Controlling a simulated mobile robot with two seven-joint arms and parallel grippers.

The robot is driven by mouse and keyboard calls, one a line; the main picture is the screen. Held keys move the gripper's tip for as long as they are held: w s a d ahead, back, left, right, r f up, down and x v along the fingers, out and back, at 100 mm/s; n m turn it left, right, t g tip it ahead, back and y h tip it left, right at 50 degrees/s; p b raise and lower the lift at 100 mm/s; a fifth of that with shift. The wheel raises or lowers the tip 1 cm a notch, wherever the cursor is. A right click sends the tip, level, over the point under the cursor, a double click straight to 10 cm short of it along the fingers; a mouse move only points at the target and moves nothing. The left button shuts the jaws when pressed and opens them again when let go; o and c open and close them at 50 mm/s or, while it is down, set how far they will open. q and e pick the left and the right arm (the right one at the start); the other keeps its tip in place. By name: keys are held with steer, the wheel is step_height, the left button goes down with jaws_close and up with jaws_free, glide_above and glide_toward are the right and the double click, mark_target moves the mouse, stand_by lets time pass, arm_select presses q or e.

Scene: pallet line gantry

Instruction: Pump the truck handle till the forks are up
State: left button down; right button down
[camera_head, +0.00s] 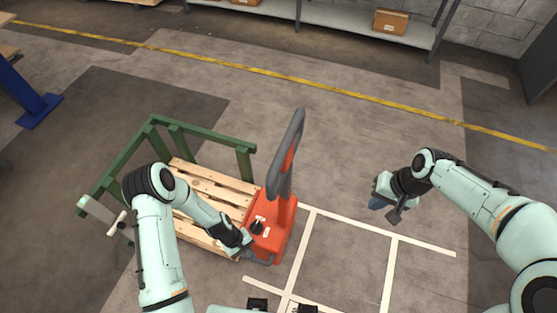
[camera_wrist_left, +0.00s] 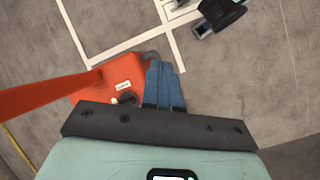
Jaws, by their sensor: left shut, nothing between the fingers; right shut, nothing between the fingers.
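The orange pallet truck (camera_head: 268,238) stands at the open end of a wooden pallet. Its handle (camera_head: 288,152), with a grey loop on top, rises from the body and leans slightly. In the left wrist view the truck body (camera_wrist_left: 122,77) and its orange shaft (camera_wrist_left: 45,101) show at the left. My left gripper (camera_head: 243,249) is low at the truck body's near left side, shut and empty. Its blue fingers (camera_wrist_left: 165,72) appear beside the body's grey bar; contact is unclear. My right gripper (camera_head: 377,203) is shut and empty over bare floor, right of the truck. The forks are hidden.
The wooden pallet (camera_head: 207,180) sits inside a green frame (camera_head: 205,136), left of the truck. White floor lines (camera_head: 345,222) run right of it. A shelf (camera_head: 345,18) with a carton (camera_head: 391,21) stands at the back. Floor between truck and shelf is clear.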

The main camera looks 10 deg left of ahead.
arm_select(q)
steer(key=w+a+r+n+h, duration=0.1)
steer(key=w+r+n+h, duration=0.2)
steer(key=w+r, duration=0.5)
steer(key=w+a+r+n+h, duration=0.1)
steer(key=w+r+n+h, duration=0.15)
steer(key=w, duration=0.95)
steer(key=w+a+r+n+g+h, duration=0.1)
steer(key=w+a+r+h, duration=0.15)
steer(key=r, duration=0.85)
steer(key=w+a+r+g+h, duration=0.1)
steer(key=a+r+h, duration=0.15)
steer(key=r, duration=0.85)
steer(key=x, duration=1.3)
steer(key=shift+w+f+t+y, duration=0.2)
steer(key=shift+f+t+y, duration=0.1)
steer(key=shift+y, duration=0.15)
